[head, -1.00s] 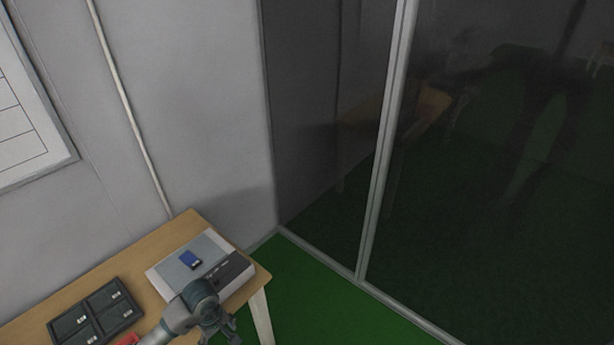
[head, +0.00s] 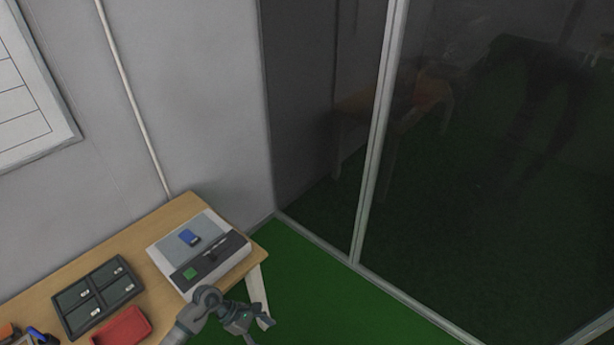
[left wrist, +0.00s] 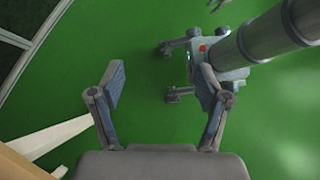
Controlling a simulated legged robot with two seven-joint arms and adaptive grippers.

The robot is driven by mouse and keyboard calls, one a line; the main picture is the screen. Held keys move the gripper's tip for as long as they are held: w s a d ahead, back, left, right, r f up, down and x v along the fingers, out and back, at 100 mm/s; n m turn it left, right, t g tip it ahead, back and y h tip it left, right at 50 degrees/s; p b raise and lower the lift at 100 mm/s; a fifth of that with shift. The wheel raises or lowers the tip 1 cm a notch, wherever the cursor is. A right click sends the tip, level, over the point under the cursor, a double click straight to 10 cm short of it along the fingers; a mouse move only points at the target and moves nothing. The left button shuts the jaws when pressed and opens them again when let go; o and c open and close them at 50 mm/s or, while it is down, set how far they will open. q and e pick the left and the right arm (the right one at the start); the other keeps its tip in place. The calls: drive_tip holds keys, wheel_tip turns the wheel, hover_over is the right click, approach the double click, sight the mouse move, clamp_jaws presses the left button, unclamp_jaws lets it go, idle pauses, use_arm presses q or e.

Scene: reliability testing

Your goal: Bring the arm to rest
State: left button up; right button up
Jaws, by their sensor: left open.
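My left arm comes in at the bottom of the head view. Its left gripper (head: 262,318) is past the table's right front edge, over the green floor, apart from the table and the device on it. In the left wrist view the left gripper (left wrist: 160,100) has its two fingers spread wide, with nothing between them. Below them are the green floor and part of my own base and legs. My right gripper is not seen in the head view.
A wooden table (head: 165,213) holds a white and grey device (head: 160,262) with a blue item (head: 189,237) on top, a dark compartment tray (head: 128,291) and a red tray (head: 122,328). A dark glass partition (head: 480,180) stands right. Green floor (head: 300,290) is clear.

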use_arm(q)
drive_tip(key=w+f+n+t+h, duration=0.25)
drive_tip(key=f+n+t, duration=0.35)
drive_tip(key=n, duration=0.6)
drive_tip(key=w+f+n+t+h, duration=0.2)
drive_tip(key=w+f+n+t, duration=0.3)
drive_tip(key=n, duration=0.8)
drive_tip(key=s+a+f+n+t+y, duration=0.1)
drive_tip(key=s+a+f+n+y, duration=0.3)
drive_tip(key=f+n, duration=0.35)
drive_tip(key=s+a+f+n+t+y, duration=0.1)
drive_tip(key=s+a+f+n+y, duration=0.25)
drive_tip(key=f+n, duration=0.4)
drive_tip(key=s+a+f+n+g+y, duration=0.2)
drive_tip(key=s+f+n, duration=0.1)
drive_tip(key=s+f, duration=0.4)
drive_tip(key=s+a+f+n+g+y, duration=0.2)
drive_tip(key=s+a+f+n, duration=0.1)
drive_tip(key=s+f, duration=0.4)
drive_tip(key=s+f+n+g, duration=0.3)
drive_tip(key=s, duration=0.8)
drive_tip(key=s+f+n+g+y, duration=0.1)
drive_tip(key=s+f+n+g, duration=0.1)
drive_tip(key=s, duration=0.9)
drive_tip(key=shift+s+d+f+n+g+y, duration=0.35)
drive_tip(key=shift+f+n, duration=0.35)
drive_tip(key=shift+n, duration=0.4)
